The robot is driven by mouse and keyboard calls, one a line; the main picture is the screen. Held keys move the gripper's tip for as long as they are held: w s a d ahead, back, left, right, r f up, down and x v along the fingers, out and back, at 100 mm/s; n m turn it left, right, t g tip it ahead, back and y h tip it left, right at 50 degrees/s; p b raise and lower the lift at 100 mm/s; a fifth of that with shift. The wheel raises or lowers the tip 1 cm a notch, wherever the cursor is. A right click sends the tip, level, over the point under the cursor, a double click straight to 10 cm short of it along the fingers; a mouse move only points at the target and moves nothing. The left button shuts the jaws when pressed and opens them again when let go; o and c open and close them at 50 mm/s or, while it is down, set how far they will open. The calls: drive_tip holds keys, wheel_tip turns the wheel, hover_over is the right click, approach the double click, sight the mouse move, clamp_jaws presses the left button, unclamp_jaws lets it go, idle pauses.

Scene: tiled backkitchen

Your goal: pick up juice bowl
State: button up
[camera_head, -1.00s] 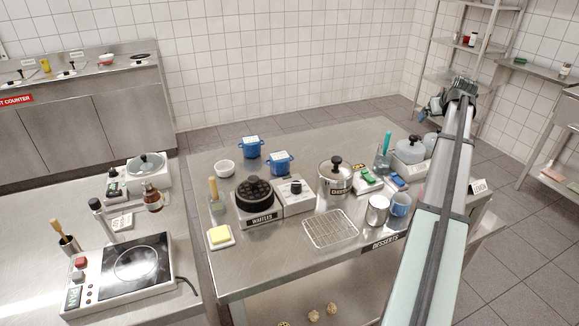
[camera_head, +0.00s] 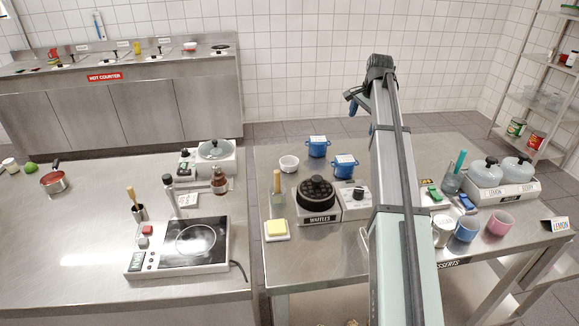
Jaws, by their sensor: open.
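No bowl in view carries a readable juice label, so I cannot tell which one is the juice bowl. A small white bowl (camera_head: 289,163) stands at the back left of the steel table (camera_head: 335,270), left of two blue pots. My gripper (camera_head: 351,104) is at the far end of my raised arm, above and beyond the table's back edge. It is open, small in the picture, with nothing visible in it. It is well apart from the white bowl. My arm hides part of the table's middle.
The blue pots (camera_head: 317,148), waffle maker (camera_head: 316,193) and butter dish (camera_head: 277,229) crowd the table. Mugs (camera_head: 466,229) and the two-pot warmer (camera_head: 502,181) stand right of my arm. A hot plate (camera_head: 195,241) and red saucepan (camera_head: 54,182) are on the left counter.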

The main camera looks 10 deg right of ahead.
drive_tip(key=a+m+g, duration=0.2)
drive_tip(key=a+m, duration=0.1)
drive_tip(key=a, duration=1)
drive_tip(key=r+m+g, duration=0.1)
drive_tip(key=m, duration=0.1)
hover_over(289, 157)
drive_tip(key=s, duration=0.3)
wheel_tip(289, 157, down, 8)
drive_tip(key=shift+a+f, duration=0.2)
drive_tip(key=shift+f, duration=2.5)
drive_tip(key=shift+c, duration=0.2)
drive_tip(key=c, duration=1.2)
